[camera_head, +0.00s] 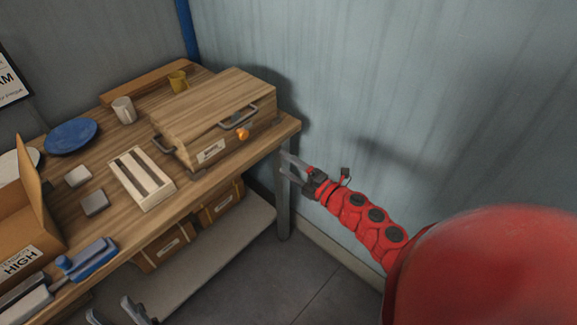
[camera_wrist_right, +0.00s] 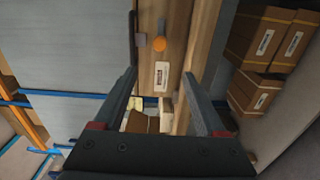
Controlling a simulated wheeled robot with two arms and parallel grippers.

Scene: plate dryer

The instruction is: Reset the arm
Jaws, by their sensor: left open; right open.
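My right arm, red with dark joints, reaches in from the right in the head view. Its gripper (camera_head: 293,170) is open and empty, beside the right end of the wooden table (camera_head: 292,126) and in front of the wall. In the right wrist view the two dark fingers (camera_wrist_right: 163,100) are spread wide with nothing held between them. Beyond them shows the wooden box front with an orange knob (camera_wrist_right: 159,44) and a white label. My left gripper (camera_head: 114,311) shows only in part at the bottom left of the head view, open, near the table's front edge.
Labelled boxes (camera_head: 222,203) sit beneath. The floor at right is clear.

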